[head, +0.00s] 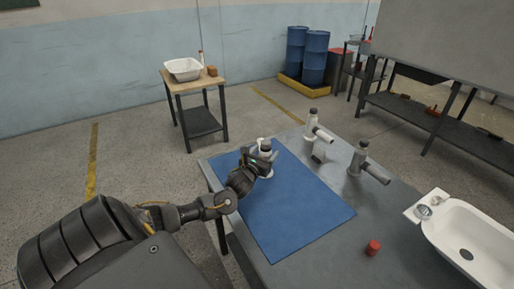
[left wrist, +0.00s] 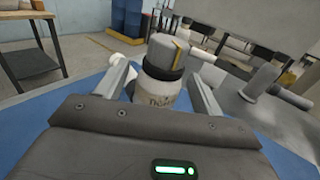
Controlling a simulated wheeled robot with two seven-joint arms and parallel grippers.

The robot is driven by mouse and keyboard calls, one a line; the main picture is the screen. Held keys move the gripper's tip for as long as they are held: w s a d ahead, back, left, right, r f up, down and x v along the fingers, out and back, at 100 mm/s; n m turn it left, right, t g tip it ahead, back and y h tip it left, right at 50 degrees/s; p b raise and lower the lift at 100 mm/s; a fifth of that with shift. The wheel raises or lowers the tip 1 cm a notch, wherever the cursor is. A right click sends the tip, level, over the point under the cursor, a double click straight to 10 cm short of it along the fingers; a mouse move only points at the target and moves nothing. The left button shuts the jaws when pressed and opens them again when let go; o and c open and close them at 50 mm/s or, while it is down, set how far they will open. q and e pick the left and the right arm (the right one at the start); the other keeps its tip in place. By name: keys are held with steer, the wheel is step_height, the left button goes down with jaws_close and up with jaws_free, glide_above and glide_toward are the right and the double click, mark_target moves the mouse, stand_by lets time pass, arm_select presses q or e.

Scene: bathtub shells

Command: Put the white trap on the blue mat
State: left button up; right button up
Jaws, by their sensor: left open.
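A white trap (head: 266,146) with a grey cap and dark collar stands upright at the far left part of the blue mat (head: 290,207). My left gripper (head: 262,160) is at this trap and partly hides it in the head view. In the left wrist view the trap's pale, lettered body (left wrist: 158,92) sits between the two open fingers, with a gap at the sides. Its white side pipe (left wrist: 32,63) points left. The trap's base is hidden by the gripper in the wrist view. My right gripper is not in view.
Two similar traps with side pipes, one farther back (head: 312,124) and one nearer (head: 360,160), stand on the grey table right of the mat. A red cap (head: 373,247) and a white bathtub shell (head: 470,240) are at the right. The mat's near part is clear.

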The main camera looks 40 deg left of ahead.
arm_select(q)
steer(key=v, duration=0.9)
steer(key=shift+b, duration=0.4)
steer(key=shift+s, duration=0.2)
